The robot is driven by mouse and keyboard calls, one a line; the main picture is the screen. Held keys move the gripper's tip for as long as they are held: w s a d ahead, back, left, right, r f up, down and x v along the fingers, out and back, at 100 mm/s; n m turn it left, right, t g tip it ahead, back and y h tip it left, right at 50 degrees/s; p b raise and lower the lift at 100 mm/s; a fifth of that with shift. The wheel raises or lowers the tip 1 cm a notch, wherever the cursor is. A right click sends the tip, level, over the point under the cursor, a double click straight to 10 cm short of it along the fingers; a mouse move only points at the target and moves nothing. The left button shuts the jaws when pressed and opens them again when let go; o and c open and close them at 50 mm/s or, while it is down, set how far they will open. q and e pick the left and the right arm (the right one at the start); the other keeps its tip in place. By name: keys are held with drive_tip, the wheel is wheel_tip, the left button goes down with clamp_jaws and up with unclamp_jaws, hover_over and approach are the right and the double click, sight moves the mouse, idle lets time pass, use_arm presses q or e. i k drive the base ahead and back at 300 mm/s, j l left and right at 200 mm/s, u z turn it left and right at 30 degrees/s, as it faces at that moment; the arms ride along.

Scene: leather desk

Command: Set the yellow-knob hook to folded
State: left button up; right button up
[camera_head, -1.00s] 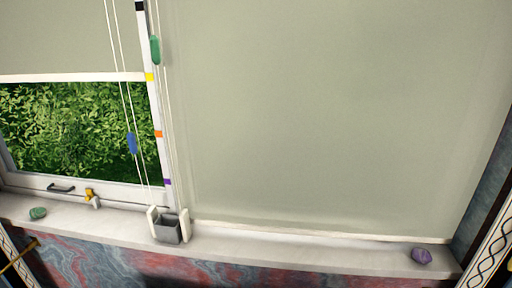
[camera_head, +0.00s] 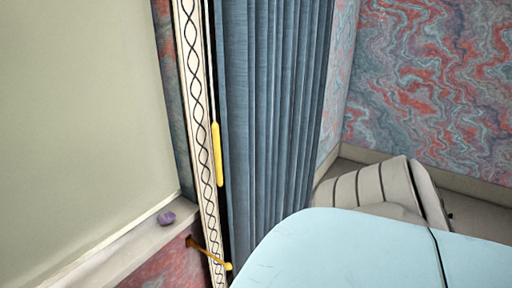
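A thin brown-orange hook (camera_head: 208,254) sits low beside the window. It runs from the wall under the sill, down and to the right across a patterned strip. A round yellow knob (camera_head: 228,267) is at its right end. The hook appears to stick out from the wall; I cannot tell its exact angle. Neither of my grippers is in view.
A blue curtain (camera_head: 270,120) hangs right of the patterned strip (camera_head: 195,80), with a yellow handle (camera_head: 217,155) at its left edge. A purple stone (camera_head: 166,218) lies on the sill (camera_head: 125,240). A light-blue surface (camera_head: 340,255) fills the lower right.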

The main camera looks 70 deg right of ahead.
sight(228, 267)
drive_tip(key=z, duration=1.75)
drive_tip(key=i+l+u, duration=0.4)
drive_tip(key=l, duration=0.25)
drive_tip(key=i+l+u, duration=0.2)
drive_tip(key=l, duration=0.2)
